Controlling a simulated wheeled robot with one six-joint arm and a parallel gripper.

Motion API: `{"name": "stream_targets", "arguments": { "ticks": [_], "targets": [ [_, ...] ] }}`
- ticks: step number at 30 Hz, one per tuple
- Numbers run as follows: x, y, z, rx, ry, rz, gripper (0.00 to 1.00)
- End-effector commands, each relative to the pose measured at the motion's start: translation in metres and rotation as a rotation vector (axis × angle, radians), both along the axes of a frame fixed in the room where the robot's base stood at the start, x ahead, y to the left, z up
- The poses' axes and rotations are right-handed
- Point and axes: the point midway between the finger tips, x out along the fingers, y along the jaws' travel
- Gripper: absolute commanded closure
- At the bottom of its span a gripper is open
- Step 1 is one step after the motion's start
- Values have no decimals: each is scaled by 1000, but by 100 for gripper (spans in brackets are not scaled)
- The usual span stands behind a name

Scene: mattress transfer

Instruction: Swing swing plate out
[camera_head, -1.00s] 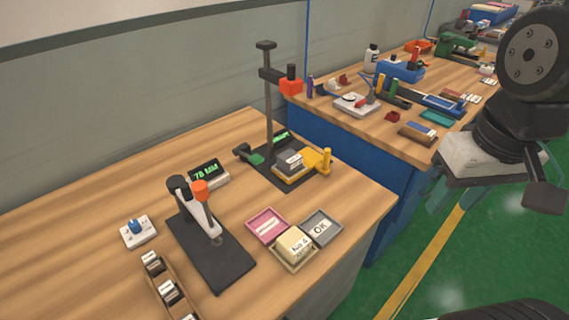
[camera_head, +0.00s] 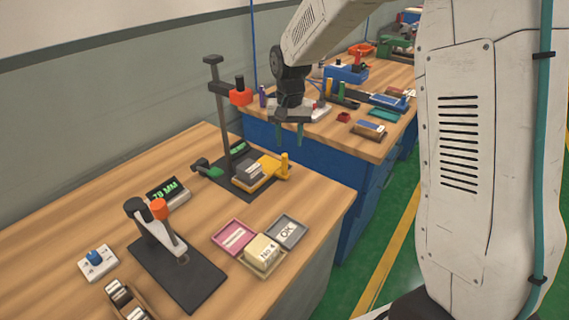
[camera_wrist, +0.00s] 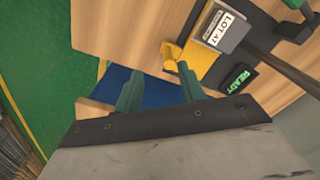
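The yellow swing plate (camera_head: 266,181) sits on a black-based stand with a dark column, and its upright yellow knob (camera_head: 284,166) is at its right end. A grey block with a label (camera_head: 248,172) rests on the plate. The plate (camera_wrist: 207,62) and the block, marked LOT A7 (camera_wrist: 226,26), also show in the wrist view. My gripper (camera_head: 290,143) is open and empty above and just behind the knob, apart from it. In the wrist view its two teal fingers (camera_wrist: 158,70) stand apart, with the yellow knob (camera_wrist: 172,55) beyond the right fingertip.
The stand's orange-red head (camera_head: 241,97) is left of my gripper. A green READY display (camera_wrist: 240,77) is beside the plate. Pink, beige and grey OK trays (camera_head: 288,232) lie in front. A second small press (camera_head: 155,225) stands at left. A blue-sided bench (camera_head: 345,168) is behind right.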

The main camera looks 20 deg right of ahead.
Motion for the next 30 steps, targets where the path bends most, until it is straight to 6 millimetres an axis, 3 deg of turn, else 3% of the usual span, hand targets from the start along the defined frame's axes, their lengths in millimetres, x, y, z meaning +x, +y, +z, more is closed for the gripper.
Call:
{"name": "stream_targets", "arguments": {
  "ticks": [1,6,19,24,30],
  "targets": [
    [9,1,-13,0,8,-11,60],
    [26,4,-35,0,11,-33,60],
    [27,4,-96,0,12,-35,60],
    [27,4,-111,0,11,-35,60],
    [27,4,-113,0,10,-35,60]
  ]
}}
